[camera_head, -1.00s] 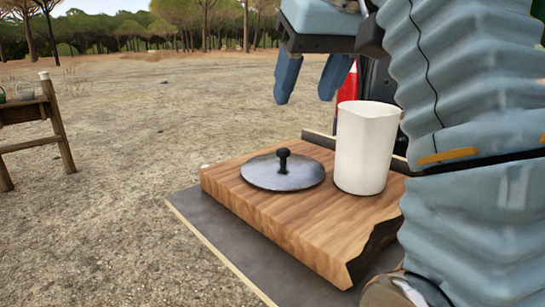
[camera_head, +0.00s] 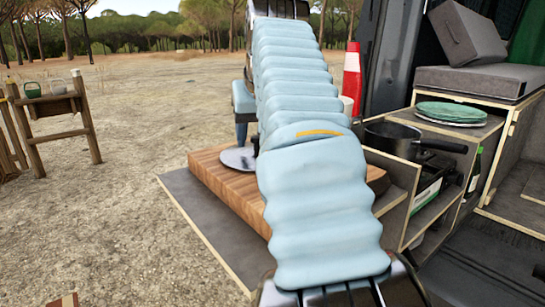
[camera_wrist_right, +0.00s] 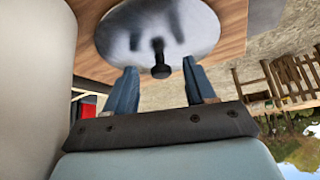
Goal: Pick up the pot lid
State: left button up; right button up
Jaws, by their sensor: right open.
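The pot lid (camera_head: 237,158) is a grey disc with a black knob, lying on the wooden cutting board (camera_head: 213,185); my right arm hides part of it. In the right wrist view the lid (camera_wrist_right: 150,30) is close ahead, with its knob (camera_wrist_right: 160,62) lined up between the fingertips. My right gripper (camera_wrist_right: 159,68) is open and empty, its two blue fingers on either side of the knob; I cannot tell if they touch the lid. In the head view only a blue finger (camera_head: 242,136) shows beside the arm, above the lid. My left gripper is out of view.
A white pitcher (camera_wrist_right: 32,80) stands close beside my right gripper, mostly hidden in the head view. A black pot (camera_head: 390,140) and green plates (camera_head: 450,112) sit on the van unit at right. A wooden stand (camera_head: 52,115) is far left.

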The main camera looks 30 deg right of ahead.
jog(key=shift+w+f, duration=0.2)
grip_shut()
jog(key=shift+r, duration=0.15)
